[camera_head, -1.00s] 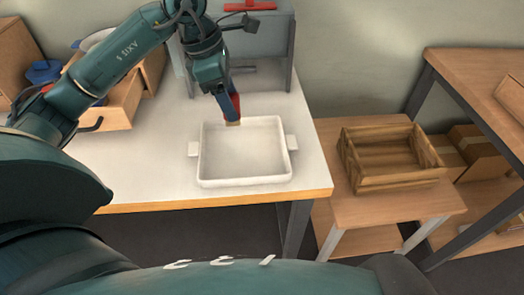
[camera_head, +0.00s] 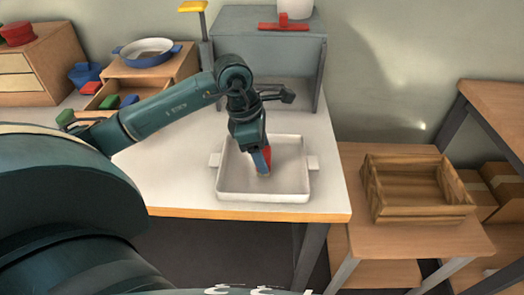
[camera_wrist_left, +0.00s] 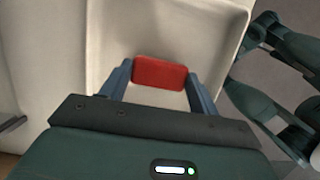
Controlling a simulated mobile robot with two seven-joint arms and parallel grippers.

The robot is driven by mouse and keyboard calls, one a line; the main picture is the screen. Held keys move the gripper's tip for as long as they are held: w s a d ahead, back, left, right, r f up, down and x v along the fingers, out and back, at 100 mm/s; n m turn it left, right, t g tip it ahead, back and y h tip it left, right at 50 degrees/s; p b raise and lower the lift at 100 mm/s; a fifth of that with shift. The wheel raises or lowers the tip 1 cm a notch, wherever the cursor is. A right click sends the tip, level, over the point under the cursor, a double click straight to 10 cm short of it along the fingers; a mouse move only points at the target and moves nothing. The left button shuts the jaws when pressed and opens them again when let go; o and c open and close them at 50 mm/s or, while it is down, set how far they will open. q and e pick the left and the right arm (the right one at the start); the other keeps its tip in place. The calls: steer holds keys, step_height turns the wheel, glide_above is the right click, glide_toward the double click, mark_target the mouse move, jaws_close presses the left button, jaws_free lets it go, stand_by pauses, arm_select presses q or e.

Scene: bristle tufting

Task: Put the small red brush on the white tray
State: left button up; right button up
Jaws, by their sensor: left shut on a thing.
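The small red brush (camera_head: 267,156) is between the fingers of my left gripper (camera_head: 262,162), which is shut on it. The brush points down over the inside of the white tray (camera_head: 265,197); I cannot tell whether its lower end touches the tray floor. In the left wrist view, the red block of the brush (camera_wrist_left: 159,72) sits between the two blue-grey fingers of the left gripper (camera_wrist_left: 160,76), with the pale tray behind it. The tray lies on the white table and looks empty.
A grey box frame (camera_head: 262,48) stands behind the tray, with a red piece (camera_head: 283,26) on top. A wooden drawer unit (camera_head: 150,70) with a blue pan (camera_head: 147,52) stands at the back left. A wooden crate (camera_head: 415,209) is on a low table at the right.

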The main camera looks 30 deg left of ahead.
arm_select(q)
steer(key=shift+f, duration=0.15)
arm_select(e)
steer(key=shift+s+f, duration=0.1)
arm_select(q)
steer(key=shift+f, duration=0.15)
steer(key=o, duration=1)
steer(key=shift+c, duration=0.2)
arm_select(e)
steer(key=shift+r, duration=0.2)
arm_select(q)
steer(key=shift+r, duration=0.4)
steer(key=p+v, duration=0.1)
steer(key=v, duration=1)
steer(key=shift+r, duration=0.3)
arm_select(e)
steer(key=shift+a+f, duration=0.25)
steer(key=shift+f, duration=0.05)
arm_select(q)
steer(key=shift+s, duration=0.1)
arm_select(e)
steer(key=shift+w, duration=0.2)
